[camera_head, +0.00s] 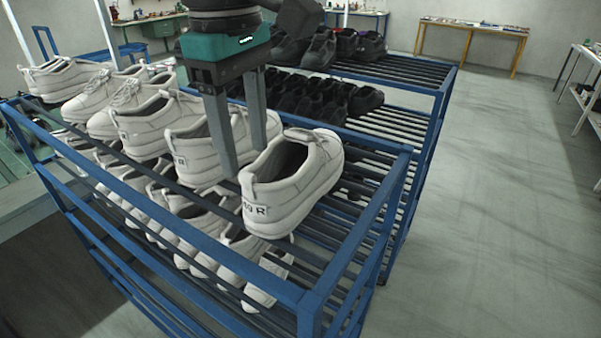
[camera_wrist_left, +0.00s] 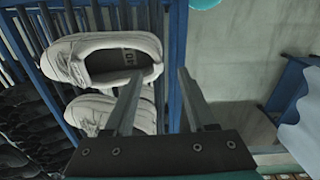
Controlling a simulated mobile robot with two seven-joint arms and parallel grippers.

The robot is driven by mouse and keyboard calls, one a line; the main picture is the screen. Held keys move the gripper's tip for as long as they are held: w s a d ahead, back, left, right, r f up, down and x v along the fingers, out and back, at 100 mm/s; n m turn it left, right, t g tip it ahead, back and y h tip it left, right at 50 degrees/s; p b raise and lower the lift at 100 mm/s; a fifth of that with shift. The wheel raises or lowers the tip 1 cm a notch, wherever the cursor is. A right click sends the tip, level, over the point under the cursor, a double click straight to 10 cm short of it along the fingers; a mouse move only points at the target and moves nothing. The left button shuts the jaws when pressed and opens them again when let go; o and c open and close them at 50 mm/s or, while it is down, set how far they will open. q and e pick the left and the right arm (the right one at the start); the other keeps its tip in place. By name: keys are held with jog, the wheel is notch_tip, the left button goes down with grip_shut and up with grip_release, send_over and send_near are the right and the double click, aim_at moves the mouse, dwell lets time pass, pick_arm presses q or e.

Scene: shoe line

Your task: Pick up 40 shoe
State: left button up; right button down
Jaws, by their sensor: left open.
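A white shoe (camera_head: 300,190) with a heel label ending in "0 R" stands at the right end of the top row on the blue rack; part of the label is hard to read. My left gripper (camera_head: 243,162) is open, pointing down beside this shoe's left side, in front of the neighbouring white shoe (camera_head: 190,160). In the left wrist view, one finger of the gripper (camera_wrist_left: 152,100) overlaps the opening of a white shoe (camera_wrist_left: 80,62), and the other is clear of it. I cannot tell if a finger touches a shoe. My right gripper is not in view.
The blue rack (camera_head: 345,265) holds more white shoes on top and on a lower shelf (camera_head: 215,235). Black shoes (camera_head: 310,98) fill a rack behind. The rack's raised blue rails surround the shoes. Open floor (camera_head: 490,200) lies to the right.

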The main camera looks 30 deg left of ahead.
pick_arm(q)
jog(key=f, duration=0.6)
jog(key=w+f, duration=0.1)
jog(key=f, duration=0.1)
jog(key=shift+f, duration=0.4)
jog(key=shift+s, duration=0.1)
jog(key=shift+c, duration=0.3)
grip_shut()
dwell(0.6)
